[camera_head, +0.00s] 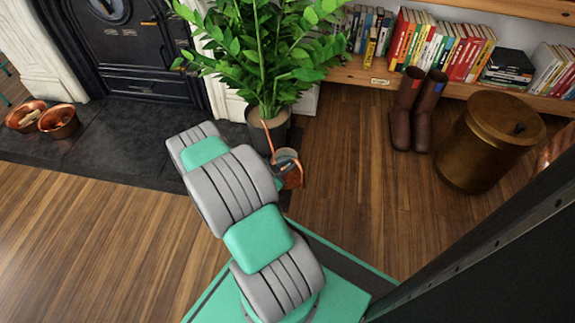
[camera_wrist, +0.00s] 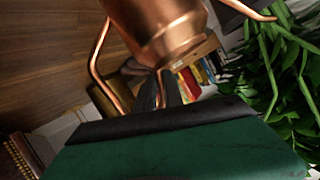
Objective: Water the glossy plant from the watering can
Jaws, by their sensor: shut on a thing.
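The glossy plant (camera_head: 262,50) has dense bright green leaves and stands in a dark pot (camera_head: 277,133) beside the hearth. Its leaves also fill the right side of the wrist view (camera_wrist: 292,95). The copper watering can (camera_head: 292,177) is just in front of the pot, partly hidden by my arm. Its thin spout rises toward the pot's rim. In the wrist view the can (camera_wrist: 165,25) is at the top, with its spout pointing right toward the leaves. My gripper (camera_wrist: 167,92) is shut on the can's handle. I see no water flowing.
A black fireplace (camera_head: 130,45) with a dark hearth and copper bowls (camera_head: 58,121) is at the left. Brown boots (camera_head: 415,110) and a brass bin (camera_head: 488,140) stand at the right, before low bookshelves (camera_head: 440,45). The wooden floor at lower left is clear.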

